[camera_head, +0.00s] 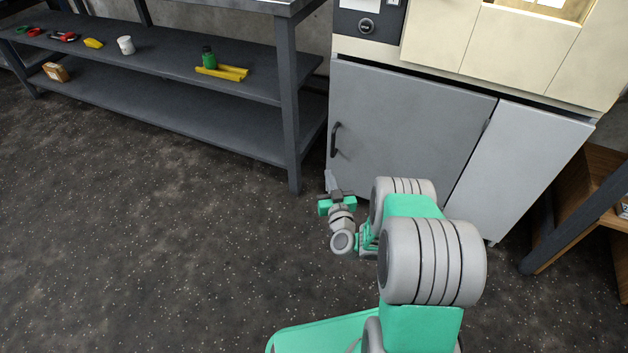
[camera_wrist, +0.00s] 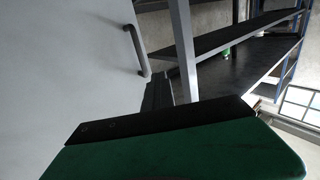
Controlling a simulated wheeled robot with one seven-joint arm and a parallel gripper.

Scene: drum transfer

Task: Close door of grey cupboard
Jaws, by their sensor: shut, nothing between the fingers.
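The grey cupboard (camera_head: 530,165) stands under a cream upper unit. Its door (camera_head: 415,125) has a dark vertical handle (camera_head: 335,140) near the left edge and a hinge at the right. The door looks flush or nearly flush with the front; a small gap cannot be ruled out. My gripper (camera_head: 329,180) is shut and empty, low by the door's left edge, below the handle. In the wrist view the door (camera_wrist: 65,65) fills the left side, with the handle (camera_wrist: 136,48) just beyond my fingertips (camera_wrist: 156,92). Whether they touch the door is unclear.
A dark two-level shelf (camera_head: 165,60) stands at left, its near leg (camera_head: 290,110) close to the cupboard. It holds a green bottle (camera_head: 208,58), yellow pieces (camera_head: 222,72) and a white cup (camera_head: 126,45). A wooden rack (camera_head: 590,195) is at right. Floor at left is clear.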

